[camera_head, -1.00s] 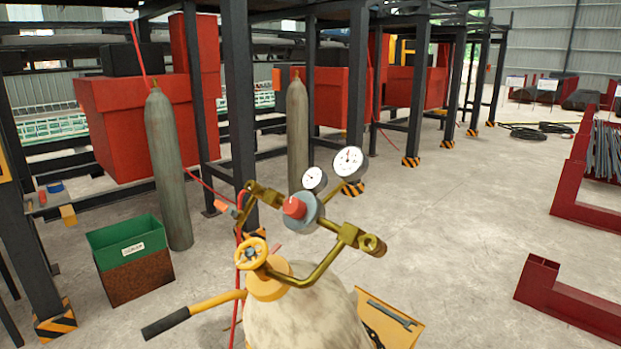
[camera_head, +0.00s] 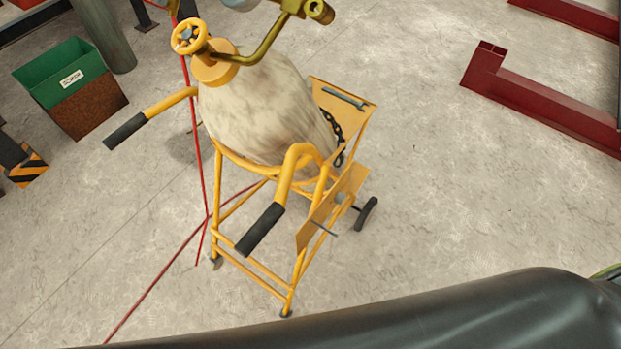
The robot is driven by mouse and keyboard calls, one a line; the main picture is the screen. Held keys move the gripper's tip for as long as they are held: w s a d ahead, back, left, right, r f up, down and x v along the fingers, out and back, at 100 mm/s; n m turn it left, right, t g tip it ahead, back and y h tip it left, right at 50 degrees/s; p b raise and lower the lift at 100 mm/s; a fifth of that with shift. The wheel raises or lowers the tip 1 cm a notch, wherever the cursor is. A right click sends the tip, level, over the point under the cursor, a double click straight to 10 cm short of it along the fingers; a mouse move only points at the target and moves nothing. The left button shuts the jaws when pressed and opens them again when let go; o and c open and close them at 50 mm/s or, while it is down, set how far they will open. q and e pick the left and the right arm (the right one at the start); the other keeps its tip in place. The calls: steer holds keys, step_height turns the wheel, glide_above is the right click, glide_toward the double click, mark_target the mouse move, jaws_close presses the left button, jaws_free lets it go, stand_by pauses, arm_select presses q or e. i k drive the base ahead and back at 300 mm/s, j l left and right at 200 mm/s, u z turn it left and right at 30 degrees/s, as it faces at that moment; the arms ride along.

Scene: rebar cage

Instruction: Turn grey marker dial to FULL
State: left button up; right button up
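No dial marked FULL can be made out. A pale grey rounded part (camera_head: 240,4) is cut off by the top edge, and I cannot tell whether it is the grey dial. Below it a mottled off-white gas cylinder (camera_head: 262,105) stands in a yellow cart (camera_head: 240,270). A yellow valve handwheel (camera_head: 190,37) sits at the cylinder's top, and a brass pipe (camera_head: 262,48) rises right to a fitting (camera_head: 318,10). The gauges and red knob are out of view. Neither of my grippers is in view.
The cart has black-gripped handles (camera_head: 262,230) and a wrench on its tray (camera_head: 345,97). A red hose (camera_head: 150,285) crosses the floor. A green bin (camera_head: 68,75) stands left. A dark red steel frame (camera_head: 540,100) lies right. Open floor lies between. A large dark smooth shape spans the bottom.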

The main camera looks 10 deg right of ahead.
mark_target(340, 199)
steer(key=l, duration=0.5)
steer(key=k+l+u, duration=0.1)
steer(key=l, duration=0.4)
steer(key=l+u, duration=0.1)
steer(key=l, duration=0.4)
steer(key=k+l, duration=0.15)
steer(key=l, duration=0.3)
steer(key=k+l+u, duration=0.1)
steer(key=l, duration=0.4)
steer(key=k+l, duration=0.1)
steer(key=l, duration=0.4)
steer(key=k+l+u, duration=0.1)
steer(key=l, duration=0.35)
